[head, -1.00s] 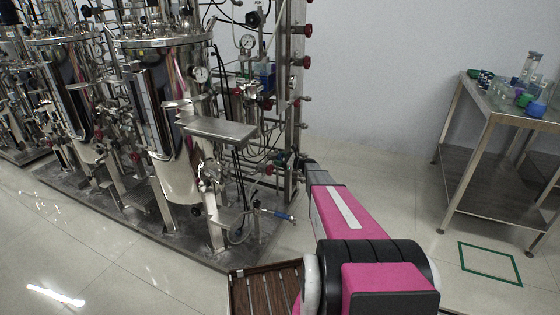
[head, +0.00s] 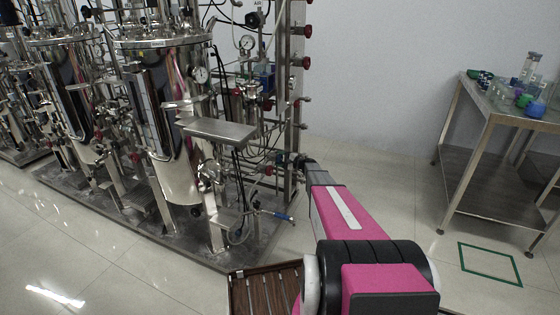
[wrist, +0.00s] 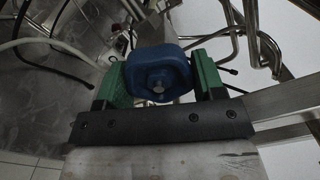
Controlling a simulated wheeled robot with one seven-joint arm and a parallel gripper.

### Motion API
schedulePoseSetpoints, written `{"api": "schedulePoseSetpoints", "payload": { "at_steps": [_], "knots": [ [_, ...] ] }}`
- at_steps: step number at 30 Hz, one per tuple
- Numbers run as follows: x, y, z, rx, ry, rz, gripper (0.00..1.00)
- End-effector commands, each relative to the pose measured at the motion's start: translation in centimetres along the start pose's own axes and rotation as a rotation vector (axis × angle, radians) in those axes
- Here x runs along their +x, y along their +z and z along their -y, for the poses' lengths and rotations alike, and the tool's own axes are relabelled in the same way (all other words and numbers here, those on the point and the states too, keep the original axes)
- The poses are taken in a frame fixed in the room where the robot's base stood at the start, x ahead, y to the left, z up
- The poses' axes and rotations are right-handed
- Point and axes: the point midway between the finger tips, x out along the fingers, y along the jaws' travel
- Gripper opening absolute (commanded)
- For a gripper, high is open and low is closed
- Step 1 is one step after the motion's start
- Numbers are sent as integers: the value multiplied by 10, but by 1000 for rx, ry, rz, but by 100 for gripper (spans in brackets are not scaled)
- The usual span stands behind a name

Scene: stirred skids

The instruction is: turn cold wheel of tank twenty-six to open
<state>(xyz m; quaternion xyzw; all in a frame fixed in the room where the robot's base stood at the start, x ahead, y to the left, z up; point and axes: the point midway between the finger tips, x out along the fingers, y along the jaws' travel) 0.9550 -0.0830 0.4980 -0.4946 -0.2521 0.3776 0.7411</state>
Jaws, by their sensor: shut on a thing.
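The cold wheel is a small blue handwheel (wrist: 158,74), seen from its front in the wrist view with a pale stem tip at its middle. My gripper (wrist: 160,82) has its two green fingers on either side of the wheel, shut on its rim. In the head view my gripper (head: 283,160) is small and dark at the end of my arm, at the right side of the nearest skid. The wheel cannot be made out there. The nearest steel tank (head: 180,120) stands left of it; I cannot read its number.
A steel post (head: 295,90) with red knobs stands behind my gripper. Hoses and bent pipes (wrist: 270,40) crowd around it. A blue-handled valve (head: 284,217) sits low in front. A steel table (head: 490,116) with labware stands at right.

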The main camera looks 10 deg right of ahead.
Motion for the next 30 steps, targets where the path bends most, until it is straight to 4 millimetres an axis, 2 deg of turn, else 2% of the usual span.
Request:
{"api": "schedulePoseSetpoints", "payload": {
  "at_steps": [30],
  "knots": [
    [-1,3,3,-963,2,1,39]
  ]
}}
